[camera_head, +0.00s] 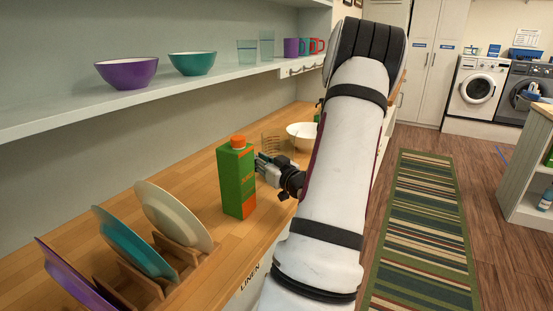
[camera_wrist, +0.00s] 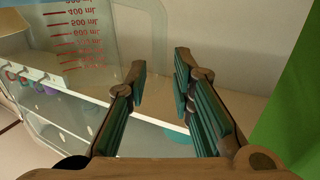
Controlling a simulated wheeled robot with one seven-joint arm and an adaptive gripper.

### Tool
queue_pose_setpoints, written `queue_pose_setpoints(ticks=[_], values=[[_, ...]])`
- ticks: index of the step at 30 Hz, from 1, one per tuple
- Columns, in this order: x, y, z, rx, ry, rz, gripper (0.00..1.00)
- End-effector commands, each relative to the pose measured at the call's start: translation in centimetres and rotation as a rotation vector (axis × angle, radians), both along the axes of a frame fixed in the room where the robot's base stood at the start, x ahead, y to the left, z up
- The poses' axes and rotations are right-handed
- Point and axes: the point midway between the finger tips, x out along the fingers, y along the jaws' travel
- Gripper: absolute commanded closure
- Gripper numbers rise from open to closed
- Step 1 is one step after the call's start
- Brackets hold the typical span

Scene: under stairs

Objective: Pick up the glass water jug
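In the head view my gripper (camera_head: 266,168) is beside the carton, low over the counter.
A green carton with an orange cap (camera_head: 236,180) stands very close left of my gripper; it fills the right of the wrist view (camera_wrist: 295,100). A white bowl (camera_head: 301,131) is behind. Plates in a rack (camera_head: 172,215) stand in front. A shelf (camera_head: 180,84) runs above.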

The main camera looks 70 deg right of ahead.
Motion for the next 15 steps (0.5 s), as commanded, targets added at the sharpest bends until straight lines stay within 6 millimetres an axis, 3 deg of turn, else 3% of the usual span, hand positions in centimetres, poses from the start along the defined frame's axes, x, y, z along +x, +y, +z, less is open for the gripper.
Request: queue_pose_setpoints(ticks=[5, 13, 15], values=[[1.6, -1.0, -0.1, 0.001, 0.001, 0.0, 0.78], [1.8, -1.1, 0.0, 0.001, 0.001, -0.001, 0.78], [1.8, -1.1, 0.0, 0.001, 0.001, -0.001, 0.94]])
